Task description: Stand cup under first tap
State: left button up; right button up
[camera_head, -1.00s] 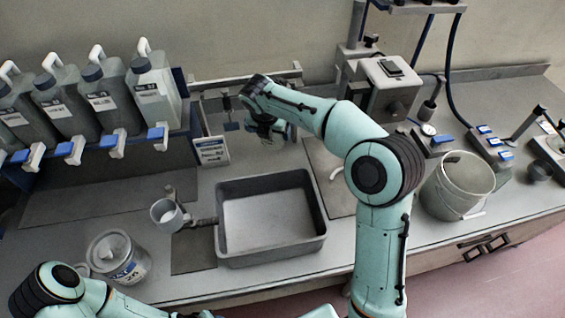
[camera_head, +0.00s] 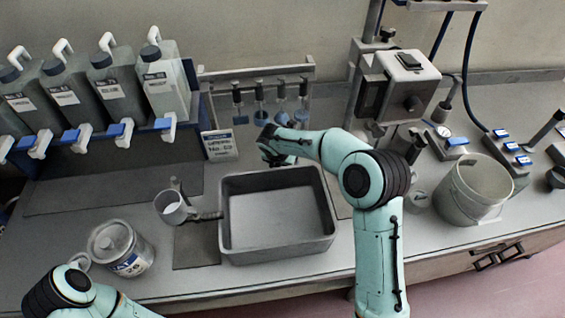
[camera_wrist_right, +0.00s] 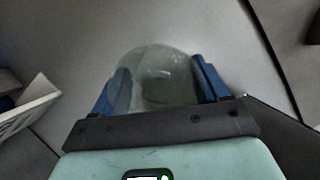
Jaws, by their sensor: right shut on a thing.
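The head view hides most of this cup behind the gripper. At the left, several jugs stand in a row with blue-handled taps; the tap nearest the tray (camera_head: 166,124) is to the left of my right gripper, well apart from it. My left arm shows at the bottom left, but its gripper is out of view.
The grey tray (camera_head: 330,240) fills the middle bench. A bucket (camera_head: 468,190) is at the right.

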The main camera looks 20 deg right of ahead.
jog(key=shift+w, duration=0.1)
jog(key=o, duration=0.7)
jog(key=shift+f, duration=0.1)
jog(key=o, duration=0.4)
